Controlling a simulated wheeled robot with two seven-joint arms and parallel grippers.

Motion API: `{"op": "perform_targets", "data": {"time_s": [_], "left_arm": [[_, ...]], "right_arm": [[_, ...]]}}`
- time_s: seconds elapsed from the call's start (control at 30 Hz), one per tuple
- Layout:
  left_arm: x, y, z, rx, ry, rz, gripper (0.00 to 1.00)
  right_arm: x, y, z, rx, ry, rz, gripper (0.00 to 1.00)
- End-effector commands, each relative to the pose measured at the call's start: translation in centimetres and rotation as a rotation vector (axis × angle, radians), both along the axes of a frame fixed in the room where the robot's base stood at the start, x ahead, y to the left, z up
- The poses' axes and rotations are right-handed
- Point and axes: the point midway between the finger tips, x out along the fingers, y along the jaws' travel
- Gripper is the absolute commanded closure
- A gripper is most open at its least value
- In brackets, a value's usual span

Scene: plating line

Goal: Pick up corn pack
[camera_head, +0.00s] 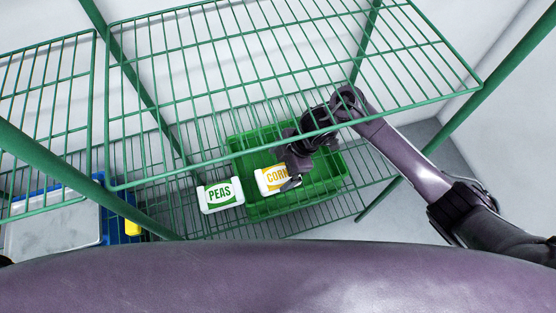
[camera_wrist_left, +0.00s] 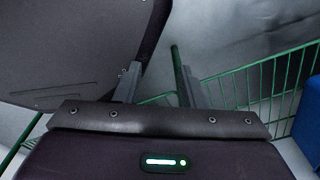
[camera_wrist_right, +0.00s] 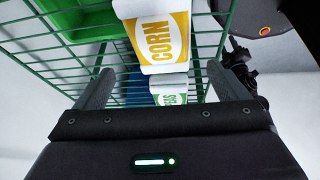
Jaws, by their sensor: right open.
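The corn pack (camera_head: 268,181), white with a yellow label, shows at the left part of the green crate (camera_head: 325,190) on the lower shelf. Whether it rests inside the crate is hard to tell. My right gripper (camera_head: 290,182) is open at the pack's right side, partly covering it. In the right wrist view the corn pack (camera_wrist_right: 155,35) stands ahead, between the lines of the two spread fingers (camera_wrist_right: 158,85), not gripped. My left gripper (camera_wrist_left: 158,85) shows only in its own wrist view, fingers apart and empty.
A white and green peas pack (camera_head: 221,195) stands just left of the crate. A green wire shelf (camera_head: 290,50) lies above, with a post (camera_head: 500,72) at right. A blue bin (camera_head: 112,222) and a yellow item (camera_head: 132,228) are at lower left.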

Motion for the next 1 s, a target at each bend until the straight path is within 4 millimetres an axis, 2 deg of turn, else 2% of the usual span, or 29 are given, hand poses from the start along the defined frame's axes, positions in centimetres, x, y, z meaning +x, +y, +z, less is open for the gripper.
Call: {"op": "perform_targets", "data": {"time_s": [0.03,0.17,0.53,0.73,1.0], "left_arm": [[0.5,0.0,0.0,-0.001,-0.007,0.0,0.64],[1.2,0.0,0.0,-0.001,-0.018,0.0,0.64],[-1.6,0.2,-0.5,0.003,0.022,0.001,0.64],[-0.9,0.1,-0.7,0.002,0.013,0.001,0.64],[0.4,0.0,-0.6,-0.001,-0.008,0.002,0.64]], "right_arm": [[0.1,-1.0,0.1,-0.026,0.016,0.032,0.06],[-0.3,-2.0,-0.3,-0.055,0.048,0.072,0.06],[-0.4,-0.2,-4.4,-0.055,0.053,0.076,0.06],[-0.5,0.7,-6.7,-0.056,0.049,0.076,0.06],[-0.5,0.8,-7.0,-0.055,0.046,0.076,0.06]]}}
